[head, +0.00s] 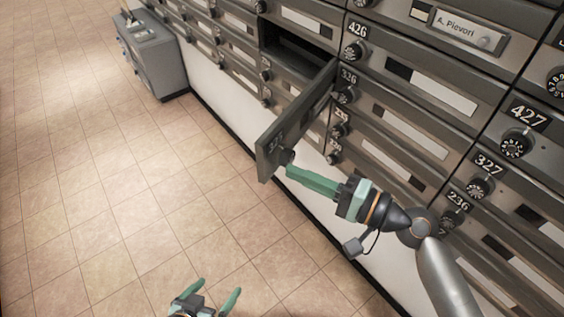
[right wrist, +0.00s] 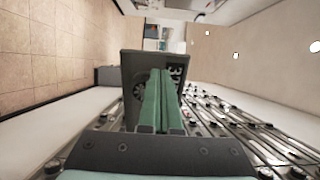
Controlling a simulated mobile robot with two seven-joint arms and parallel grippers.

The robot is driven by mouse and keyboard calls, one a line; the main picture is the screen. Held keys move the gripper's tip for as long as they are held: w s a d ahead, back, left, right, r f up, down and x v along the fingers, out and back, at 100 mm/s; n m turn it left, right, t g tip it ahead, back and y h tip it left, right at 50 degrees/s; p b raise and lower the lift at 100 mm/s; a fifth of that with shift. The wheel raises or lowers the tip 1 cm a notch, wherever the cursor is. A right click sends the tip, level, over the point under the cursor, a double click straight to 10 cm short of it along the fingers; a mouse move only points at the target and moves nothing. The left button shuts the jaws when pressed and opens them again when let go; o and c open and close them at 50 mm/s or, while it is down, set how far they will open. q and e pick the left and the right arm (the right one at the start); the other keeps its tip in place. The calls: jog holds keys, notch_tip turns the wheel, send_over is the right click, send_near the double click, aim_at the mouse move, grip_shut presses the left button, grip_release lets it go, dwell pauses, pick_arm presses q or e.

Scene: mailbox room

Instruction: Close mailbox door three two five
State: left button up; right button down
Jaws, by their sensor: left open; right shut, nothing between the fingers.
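The open mailbox door (head: 300,120) stands swung out from the wall of boxes, with a dark open compartment (head: 296,47) behind it. Its number plate is only partly readable. My right gripper (head: 290,171) is shut and empty, with its green fingertips at the door's outer end, close to the round dial; I cannot tell if they touch. In the right wrist view the door (right wrist: 134,66) is right in front of the shut fingers (right wrist: 160,75), which cover part of its face. My left gripper (head: 212,297) is open and empty, low over the floor, away from the mailboxes.
Shut mailbox doors with dials surround the open one, among them 326 (head: 346,86), 426 (head: 355,40) and 327 (head: 480,178). A grey cabinet (head: 155,58) stands at the far left by the wall. The tiled floor (head: 120,180) is clear.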

aim_at(268, 161)
jog(key=shift+x, duration=1.95)
jog(key=shift+a, duration=0.1)
